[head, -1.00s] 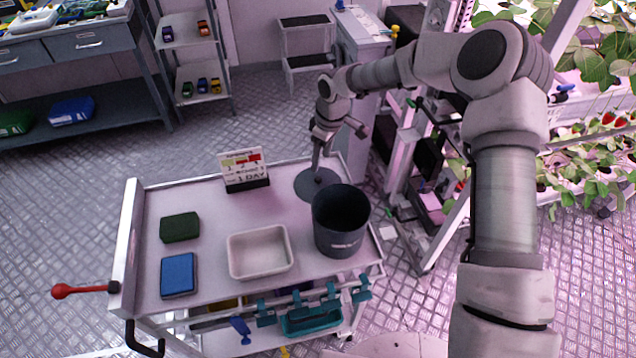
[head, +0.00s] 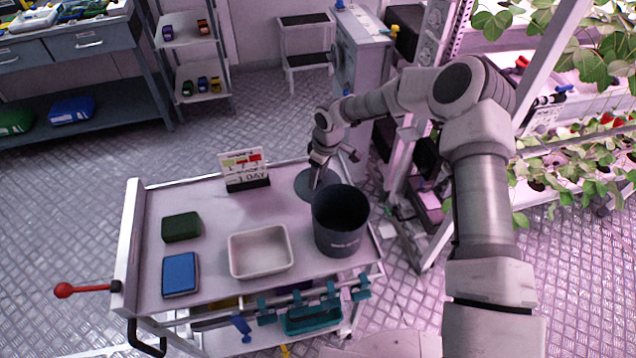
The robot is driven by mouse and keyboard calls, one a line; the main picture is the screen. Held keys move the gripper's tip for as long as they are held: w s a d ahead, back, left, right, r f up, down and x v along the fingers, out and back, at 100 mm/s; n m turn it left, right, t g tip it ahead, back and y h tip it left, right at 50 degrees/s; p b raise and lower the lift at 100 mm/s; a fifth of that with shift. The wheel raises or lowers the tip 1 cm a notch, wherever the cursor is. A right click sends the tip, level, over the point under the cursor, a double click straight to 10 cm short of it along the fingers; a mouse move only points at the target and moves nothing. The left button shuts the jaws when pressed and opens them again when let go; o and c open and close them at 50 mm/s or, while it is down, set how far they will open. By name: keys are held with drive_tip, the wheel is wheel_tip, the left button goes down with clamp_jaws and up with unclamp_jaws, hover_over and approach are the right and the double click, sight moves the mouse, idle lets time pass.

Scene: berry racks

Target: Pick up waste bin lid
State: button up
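The waste bin lid (head: 303,187) is a flat, dark grey-blue disc at the back right of the cart top. It lies just behind the open dark waste bin (head: 340,222), whose rim hides part of it. My gripper (head: 316,183) points down over the middle of the lid, with its tips at or very close to it. The fingers are small and partly hidden by the gripper body, so I cannot tell whether they are open or shut, or whether they touch the lid.
The cart top (head: 205,215) also holds a white tray (head: 260,252), a green pad (head: 181,227), a blue pad (head: 180,274) and a small sign (head: 243,168). A plant rack (head: 570,130) stands to the right. A step stool (head: 306,45) is behind.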

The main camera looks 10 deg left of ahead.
clamp_jaws()
